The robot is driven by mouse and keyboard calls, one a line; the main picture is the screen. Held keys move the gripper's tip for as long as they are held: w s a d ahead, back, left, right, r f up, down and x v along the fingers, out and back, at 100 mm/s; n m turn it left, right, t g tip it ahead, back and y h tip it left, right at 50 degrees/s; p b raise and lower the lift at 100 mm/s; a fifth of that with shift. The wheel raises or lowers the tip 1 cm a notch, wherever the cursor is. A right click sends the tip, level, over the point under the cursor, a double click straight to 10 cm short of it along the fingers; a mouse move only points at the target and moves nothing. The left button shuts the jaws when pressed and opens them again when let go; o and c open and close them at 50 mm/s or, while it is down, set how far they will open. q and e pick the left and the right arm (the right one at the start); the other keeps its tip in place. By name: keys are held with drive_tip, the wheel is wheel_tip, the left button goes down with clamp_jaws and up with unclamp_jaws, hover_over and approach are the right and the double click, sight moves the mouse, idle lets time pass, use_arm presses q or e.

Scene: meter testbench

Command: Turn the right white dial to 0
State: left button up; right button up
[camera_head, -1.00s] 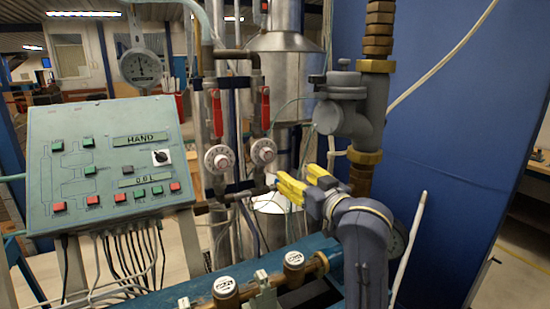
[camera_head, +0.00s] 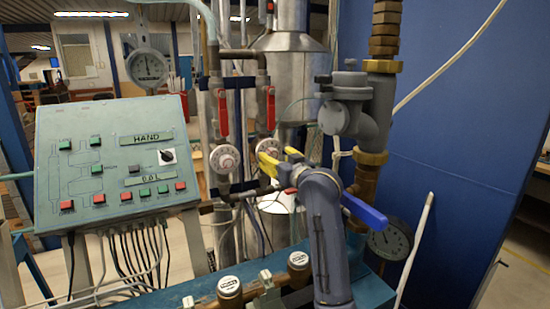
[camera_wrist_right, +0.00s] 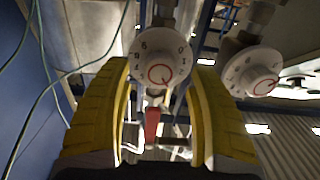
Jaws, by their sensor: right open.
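The right white dial (camera_head: 267,145) is on the right-hand vertical pipe, below a red lever, partly hidden by a yellow finger in the head view. In the right wrist view this dial (camera_wrist_right: 160,66) shows a numbered rim and a red ring at its centre. My right gripper (camera_head: 278,155) is open, its yellow fingers pointing at this dial. In the wrist view the dial appears between the fingertips; I cannot tell whether they touch it. The left white dial (camera_head: 224,158) is on the neighbouring pipe and also shows in the wrist view (camera_wrist_right: 250,77). My left gripper is out of view.
Red levers (camera_head: 222,113) hang above the dials. A green control panel (camera_head: 115,160) with several buttons stands at the left. A grey valve body (camera_head: 352,108) is close on the right of the gripper. Brass-coloured meters (camera_head: 229,290) sit on the blue bench below.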

drive_tip(key=shift+w+a, duration=0.2)
drive_tip(key=shift+w, duration=0.25)
drive_tip(key=shift+c, duration=0.5)
clamp_jaws()
drive_tip(key=shift+n, duration=0.3)
drive_tip(key=n, duration=0.3)
drive_tip(key=shift+n, duration=1.6)
